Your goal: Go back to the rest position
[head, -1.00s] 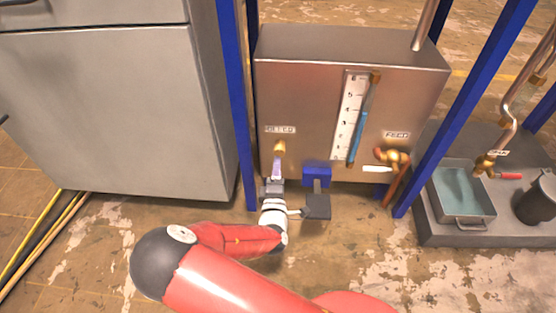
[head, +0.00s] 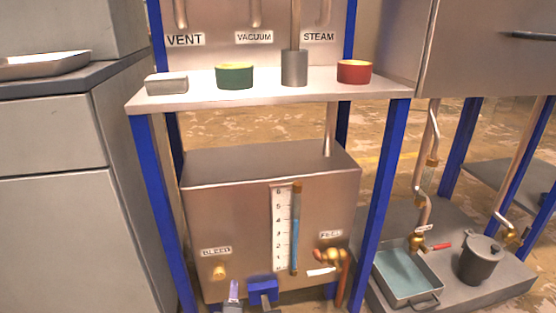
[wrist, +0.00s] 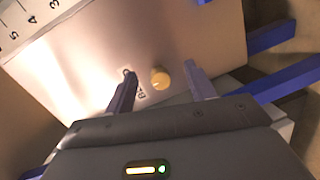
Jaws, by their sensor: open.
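My gripper (wrist: 160,67) is open in the wrist view, its two fingers apart with nothing held. A round yellow brass knob (wrist: 160,78) on the steel tank's front shows between the fingers, apart from both. In the head view the same knob (head: 218,271) sits low on the tank's left, under a small label. The rest of my arm is out of that view.
The steel tank (head: 270,165) stands under a shelf (head: 270,97) between blue posts (head: 160,200). A brass feed valve (head: 328,257) is on its right. A grey cabinet (head: 60,220) stands left; a water tray (head: 405,278) stands right.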

